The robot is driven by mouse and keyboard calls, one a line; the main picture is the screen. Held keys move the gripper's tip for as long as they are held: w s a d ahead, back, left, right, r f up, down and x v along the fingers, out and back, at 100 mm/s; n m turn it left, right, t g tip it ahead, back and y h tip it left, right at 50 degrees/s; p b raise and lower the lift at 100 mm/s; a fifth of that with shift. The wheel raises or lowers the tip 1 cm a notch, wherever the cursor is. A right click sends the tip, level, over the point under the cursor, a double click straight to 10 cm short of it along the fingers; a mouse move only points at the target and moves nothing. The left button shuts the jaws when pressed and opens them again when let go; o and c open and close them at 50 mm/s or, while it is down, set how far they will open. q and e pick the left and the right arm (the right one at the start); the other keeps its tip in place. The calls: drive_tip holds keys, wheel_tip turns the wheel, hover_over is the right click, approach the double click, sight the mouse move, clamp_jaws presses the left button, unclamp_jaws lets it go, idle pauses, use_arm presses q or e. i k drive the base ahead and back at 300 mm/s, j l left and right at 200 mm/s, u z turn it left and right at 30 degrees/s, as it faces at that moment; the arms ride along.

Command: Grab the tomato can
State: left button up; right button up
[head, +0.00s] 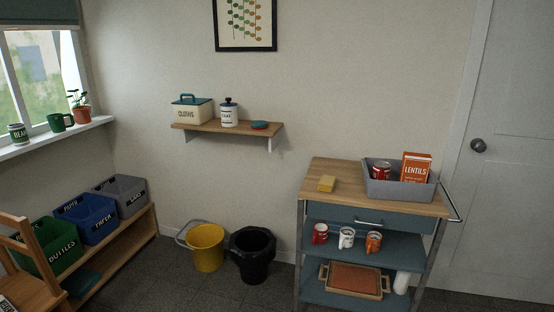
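A red can with a pale lid (381,171) stands in the grey bin on top of the wooden-topped cart. Its label is too small to read, so I cannot tell for sure that it is the tomato can. The bin's front wall hides its lower part. Neither of my grippers shows in the head view.
The grey bin (398,192) also holds an orange LENTILS box (416,167). A yellow bucket (207,248) and black bin (252,256) stand left of the cart. A chair (24,262) is at lower left.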

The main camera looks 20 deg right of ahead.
sight(381, 171)
drive_tip(key=i+j, duration=0.1)
drive_tip(key=i, duration=0.55)
drive_tip(key=i+j+z, duration=0.1)
drive_tip(key=i, duration=0.5)
drive_tip(key=i+j, duration=0.15)
drive_tip(key=i, duration=0.5)
drive_tip(key=i+z, duration=0.3)
drive_tip(key=z, duration=0.2)
drive_tip(key=i+j+z, duration=0.2)
drive_tip(key=z, duration=0.3)
drive_tip(key=i+j+z, duration=0.3)
drive_tip(key=z, duration=0.2)
drive_tip(key=i+j+z, duration=0.3)
drive_tip(key=z, duration=0.2)
drive_tip(key=j, duration=0.1)
